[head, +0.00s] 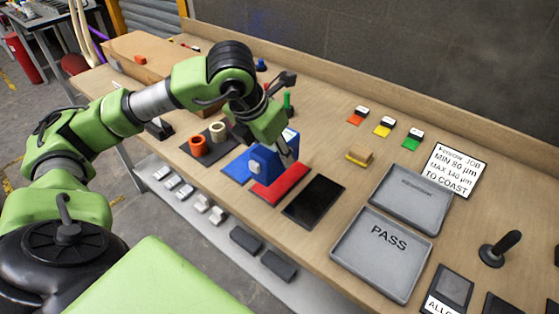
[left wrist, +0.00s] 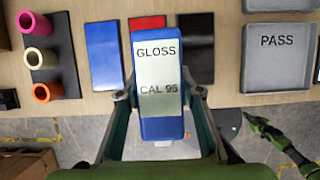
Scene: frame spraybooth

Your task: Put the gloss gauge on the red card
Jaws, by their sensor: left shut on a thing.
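The gloss gauge (head: 262,161) is a blue block. In the left wrist view its pale label reads GLOSS CAL 95 on the gauge (left wrist: 160,85). My left gripper (head: 285,152) is shut on it, with one finger on each side in the left wrist view (left wrist: 163,105). The red card (head: 284,184) lies flat on the bench between a blue and a black card. The gauge is over the red card and hides part of it; the card's far end (left wrist: 147,22) shows past it. I cannot tell whether the gauge touches the card.
The blue card (head: 237,168) and black card (head: 314,201) flank the red one. A dark mat with orange and cream rings (head: 198,146) lies left. The PASS tray (head: 382,283) is right. A dark and green part, possibly my right arm (left wrist: 280,142), shows below the bench edge.

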